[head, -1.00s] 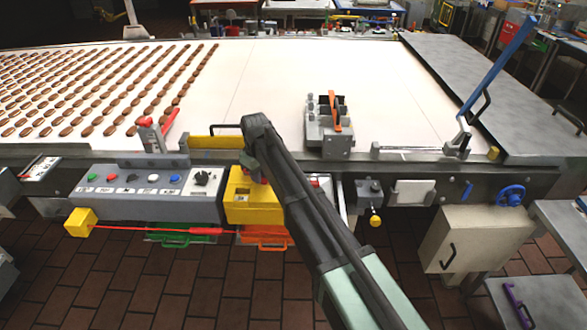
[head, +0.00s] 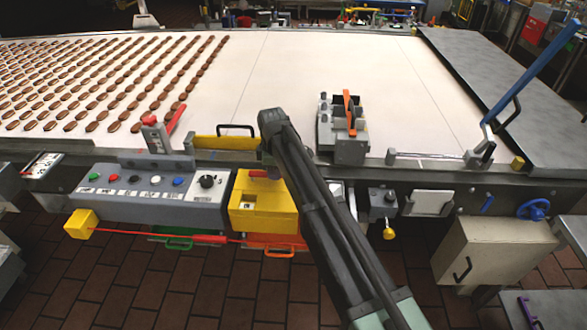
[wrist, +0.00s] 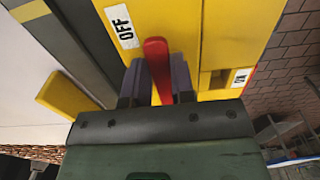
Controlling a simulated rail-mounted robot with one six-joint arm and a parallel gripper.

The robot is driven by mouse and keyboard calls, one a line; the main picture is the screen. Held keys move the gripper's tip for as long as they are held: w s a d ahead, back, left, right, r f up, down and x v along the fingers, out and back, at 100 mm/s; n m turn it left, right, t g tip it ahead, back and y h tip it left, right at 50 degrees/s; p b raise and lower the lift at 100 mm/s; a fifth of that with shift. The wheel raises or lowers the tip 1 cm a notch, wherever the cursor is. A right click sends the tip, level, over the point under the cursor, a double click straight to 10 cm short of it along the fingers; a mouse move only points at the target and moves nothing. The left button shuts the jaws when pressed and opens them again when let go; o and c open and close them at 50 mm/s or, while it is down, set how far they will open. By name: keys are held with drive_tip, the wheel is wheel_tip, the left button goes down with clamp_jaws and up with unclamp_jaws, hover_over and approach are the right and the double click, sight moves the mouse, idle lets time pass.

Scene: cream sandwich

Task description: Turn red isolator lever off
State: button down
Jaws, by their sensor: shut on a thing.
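The red isolator lever (wrist: 158,62) stands between my gripper's (wrist: 157,80) two dark fingers in the wrist view, and the gripper is shut on it. Its rounded tip points up beside the white OFF label (wrist: 123,26) on the yellow isolator box (wrist: 165,20). A second label, partly seen, is lower right on the box. In the head view the lever (head: 264,174) shows at the top of the yellow box (head: 275,215), lying roughly level. My arm hides the fingers and part of the lever there.
A grey button panel (head: 150,202) with a black knob adjoins the box on the left. Another red lever (head: 177,118) stands on the conveyor edge. A yellow bar (head: 225,143) and a grey unit with an orange lever (head: 348,108) are near my arm.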

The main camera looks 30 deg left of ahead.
drive_tip(key=shift+w+a, duration=0.1)
idle(0.4)
drive_tip(key=c, duration=1)
unclamp_jaws()
drive_tip(key=shift+o, duration=0.2)
wheel_tip(320, 180, up, 11)
drive_tip(key=p, duration=1)
drive_tip(key=shift+p, duration=0.4)
drive_tip(key=shift+f, duration=0.1)
